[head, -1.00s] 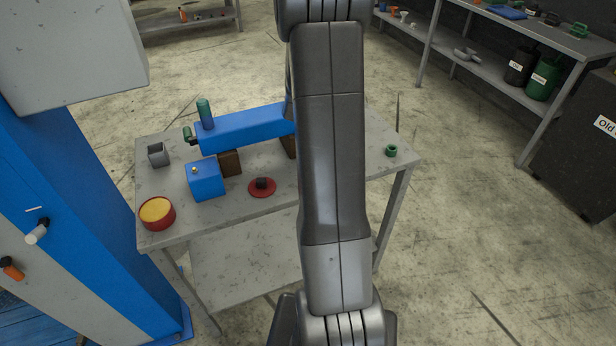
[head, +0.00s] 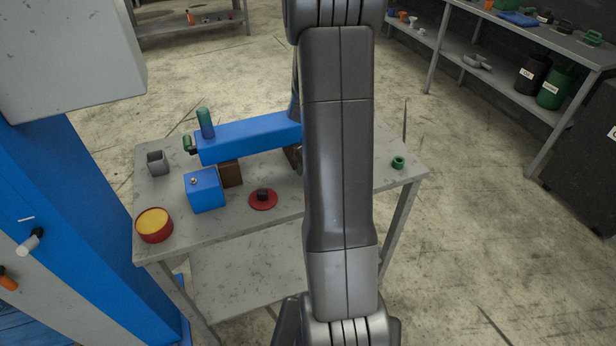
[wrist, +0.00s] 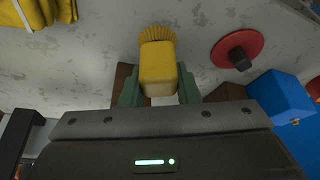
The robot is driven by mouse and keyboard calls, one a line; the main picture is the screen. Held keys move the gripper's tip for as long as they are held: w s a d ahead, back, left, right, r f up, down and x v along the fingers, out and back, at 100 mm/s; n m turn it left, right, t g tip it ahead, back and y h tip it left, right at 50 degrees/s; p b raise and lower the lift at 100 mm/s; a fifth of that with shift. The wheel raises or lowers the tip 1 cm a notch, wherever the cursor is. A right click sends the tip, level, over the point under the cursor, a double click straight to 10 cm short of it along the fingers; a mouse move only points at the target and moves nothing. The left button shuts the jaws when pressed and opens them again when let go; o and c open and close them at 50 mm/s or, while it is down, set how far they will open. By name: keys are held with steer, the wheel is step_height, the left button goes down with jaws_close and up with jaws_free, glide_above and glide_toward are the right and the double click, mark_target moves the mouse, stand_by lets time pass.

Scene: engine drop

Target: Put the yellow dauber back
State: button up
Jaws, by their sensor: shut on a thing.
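The yellow dauber (wrist: 158,66) shows in the wrist view as a yellow block with a ribbed, brush-like far end. My gripper (wrist: 159,88) has its green fingers closed on both sides of it. The ribbed end points away from my gripper, toward the grey, speckled surface beyond. I cannot tell whether it touches that surface. In the head view my own arm hides the gripper and the dauber.
The grey table (head: 240,240) carries a blue machine beam (head: 245,138), a blue box (head: 205,190), a red disc with a black knob (head: 263,203), a red tin with yellow contents (head: 154,226), a grey cup (head: 157,163) and a green ring (head: 398,162).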

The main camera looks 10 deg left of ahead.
steer(key=shift+f, duration=2.25)
steer(key=o, duration=1)
steer(key=shift+c, duration=0.2)
steer(key=v, duration=1.2)
steer(key=shift+b, duration=0.4)
steer(key=shift+d, duration=0.1)
